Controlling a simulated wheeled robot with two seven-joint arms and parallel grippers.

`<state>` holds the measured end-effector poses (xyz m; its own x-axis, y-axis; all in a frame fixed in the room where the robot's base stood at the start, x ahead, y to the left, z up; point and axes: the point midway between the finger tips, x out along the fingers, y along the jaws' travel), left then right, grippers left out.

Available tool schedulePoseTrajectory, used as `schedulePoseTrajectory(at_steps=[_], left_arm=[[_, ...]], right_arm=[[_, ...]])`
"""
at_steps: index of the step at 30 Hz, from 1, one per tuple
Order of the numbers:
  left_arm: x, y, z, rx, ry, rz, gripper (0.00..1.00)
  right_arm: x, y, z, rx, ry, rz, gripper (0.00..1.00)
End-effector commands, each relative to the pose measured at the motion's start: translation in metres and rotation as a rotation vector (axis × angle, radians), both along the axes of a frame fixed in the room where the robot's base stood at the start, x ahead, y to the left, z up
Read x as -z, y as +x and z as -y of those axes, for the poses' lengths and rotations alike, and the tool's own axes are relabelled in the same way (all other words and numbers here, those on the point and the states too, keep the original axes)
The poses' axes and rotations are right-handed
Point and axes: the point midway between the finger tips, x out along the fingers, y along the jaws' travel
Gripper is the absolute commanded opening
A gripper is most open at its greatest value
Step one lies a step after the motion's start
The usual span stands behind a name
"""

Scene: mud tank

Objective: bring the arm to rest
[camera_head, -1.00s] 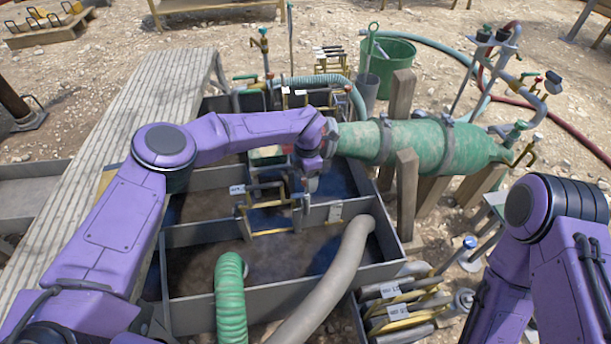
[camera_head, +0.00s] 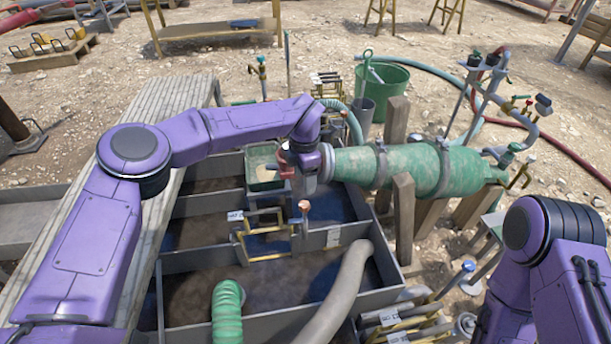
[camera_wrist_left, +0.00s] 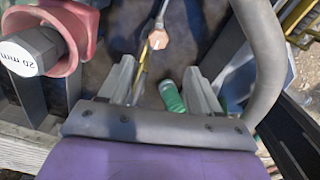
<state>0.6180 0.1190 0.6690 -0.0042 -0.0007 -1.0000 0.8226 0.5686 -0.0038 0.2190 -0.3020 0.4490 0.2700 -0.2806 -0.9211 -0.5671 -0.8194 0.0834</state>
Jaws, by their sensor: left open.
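My left arm reaches in from the left over the mud tank (camera_head: 285,318). Its gripper (camera_head: 304,190) points down beside the narrow left end of the green cone-shaped vessel (camera_head: 430,170). In the left wrist view the two fingers (camera_wrist_left: 160,88) are apart, with nothing held between them. A copper-coloured hexagonal head (camera_head: 304,205) stands below the gripper; it also shows beyond the fingers in the left wrist view (camera_wrist_left: 158,40). My right arm shows at the lower right, but its gripper is out of view.
A grey end marked "20 mm" in a red collar (camera_wrist_left: 60,45) is close at the left of the wrist view. A green ribbed hose (camera_head: 228,312) and a grey hose (camera_head: 345,290) run into the tank. A green tray (camera_head: 262,168) sits at its far side. Wooden posts (camera_head: 403,215) flank the vessel.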

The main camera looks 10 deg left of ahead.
Motion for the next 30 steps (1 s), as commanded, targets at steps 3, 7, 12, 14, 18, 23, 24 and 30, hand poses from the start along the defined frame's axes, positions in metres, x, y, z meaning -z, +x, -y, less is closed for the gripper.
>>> schedulePoseTrajectory(at_steps=[3, 7, 12, 14, 18, 23, 24, 30], left_arm=[[0.000, 0.000, 0.000, 0.000, 0.000, 0.000, 0.63], [0.000, 0.000, 0.000, -0.020, 0.000, 0.002, 0.63], [0.030, 0.001, -0.010, 0.011, 0.183, 0.161, 0.63], [0.052, -0.013, -0.015, 0.116, 0.307, 0.231, 0.63], [0.099, -0.062, -0.028, 0.434, 0.509, 0.350, 0.63], [0.139, -0.145, -0.048, 0.834, 0.577, 0.382, 0.63], [0.146, -0.168, -0.054, 0.922, 0.573, 0.374, 0.63], [0.152, -0.281, -0.097, 1.283, 0.498, 0.265, 0.63]], right_arm=[[0.000, 0.000, 0.000, 0.000, 0.000, 0.000, 0.43], [0.000, 0.000, 0.000, 0.000, 0.000, 0.000, 0.43], [0.000, 0.000, 0.000, 0.000, 0.000, 0.000, 0.43], [-0.006, 0.000, 0.000, 0.000, 0.000, 0.000, 0.43], [-0.025, 0.000, 0.000, 0.000, 0.000, 0.000, 0.43], [-0.047, 0.000, 0.000, 0.000, 0.000, 0.000, 0.43], [-0.052, 0.000, 0.000, 0.000, 0.000, 0.000, 0.43], [-0.078, 0.000, 0.000, 0.000, 0.000, 0.000, 0.43]])
